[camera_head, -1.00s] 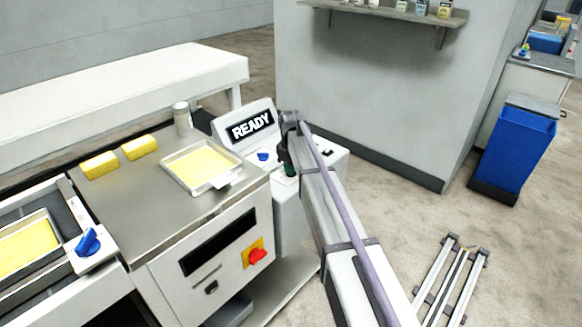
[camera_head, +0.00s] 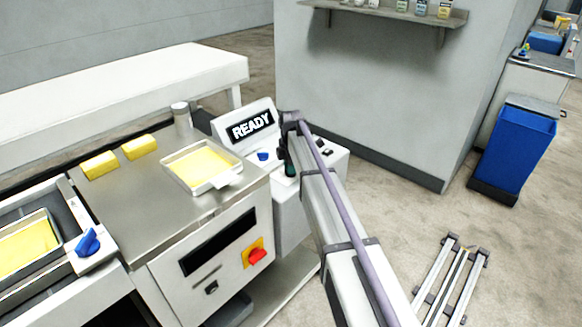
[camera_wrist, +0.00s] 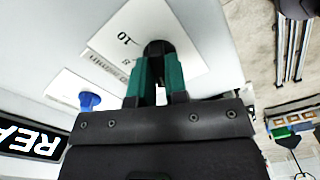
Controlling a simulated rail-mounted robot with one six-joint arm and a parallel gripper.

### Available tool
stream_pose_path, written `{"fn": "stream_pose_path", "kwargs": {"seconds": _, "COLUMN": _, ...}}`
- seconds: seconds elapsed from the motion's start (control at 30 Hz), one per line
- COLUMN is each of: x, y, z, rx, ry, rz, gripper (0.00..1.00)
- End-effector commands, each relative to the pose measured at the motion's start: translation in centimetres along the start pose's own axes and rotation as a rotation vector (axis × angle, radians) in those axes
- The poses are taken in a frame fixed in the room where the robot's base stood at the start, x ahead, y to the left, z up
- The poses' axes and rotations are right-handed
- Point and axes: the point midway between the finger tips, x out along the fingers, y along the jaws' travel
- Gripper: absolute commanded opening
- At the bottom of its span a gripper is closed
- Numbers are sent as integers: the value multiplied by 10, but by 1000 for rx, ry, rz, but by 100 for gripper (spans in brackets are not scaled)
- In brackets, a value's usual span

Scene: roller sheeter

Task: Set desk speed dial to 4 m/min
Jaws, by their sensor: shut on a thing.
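The control desk (camera_head: 287,210) stands right of the steel table, with a lit panel (camera_head: 251,127) reading READY. The panel also shows in the wrist view (camera_wrist: 32,139). In the wrist view, my gripper (camera_wrist: 160,84) is at the desk's white scale plate (camera_wrist: 118,40), where "10" and "8" show with m/min lettering. Its green fingers are shut on the dark speed dial (camera_wrist: 158,48), which is mostly hidden between them. I cannot tell which value the dial points to. In the head view my gripper (camera_head: 290,168) is partly hidden by my arm.
A blue knob (camera_head: 263,157) sits on the desk beside the speed scale, and black switches (camera_head: 327,152) lie to its right. A tray of yellow dough (camera_head: 203,164) and yellow blocks (camera_head: 99,165) rest on the steel table. A red knob (camera_head: 257,256) is on its front.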

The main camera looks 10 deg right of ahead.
Motion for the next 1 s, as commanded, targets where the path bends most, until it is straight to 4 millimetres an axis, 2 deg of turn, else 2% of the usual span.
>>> {"fn": "stream_pose_path", "kwargs": {"seconds": 0.3, "x": 0, "y": -1, "z": 0, "rx": -74, "ry": 0, "rz": -3, "gripper": 0}}
{"fn": "stream_pose_path", "kwargs": {"seconds": 0.67, "x": 0, "y": -2, "z": 0, "rx": -79, "ry": 0, "rz": -3, "gripper": 0}}
{"fn": "stream_pose_path", "kwargs": {"seconds": 0.7, "x": 0, "y": -2, "z": 0, "rx": -79, "ry": 0, "rz": -3, "gripper": 15}}
{"fn": "stream_pose_path", "kwargs": {"seconds": 0.93, "x": 0, "y": -1, "z": 0, "rx": -78, "ry": 0, "rz": -1, "gripper": 37}}
{"fn": "stream_pose_path", "kwargs": {"seconds": 1.0, "x": 0, "y": -1, "z": 0, "rx": -78, "ry": 0, "rz": -1, "gripper": 39}}
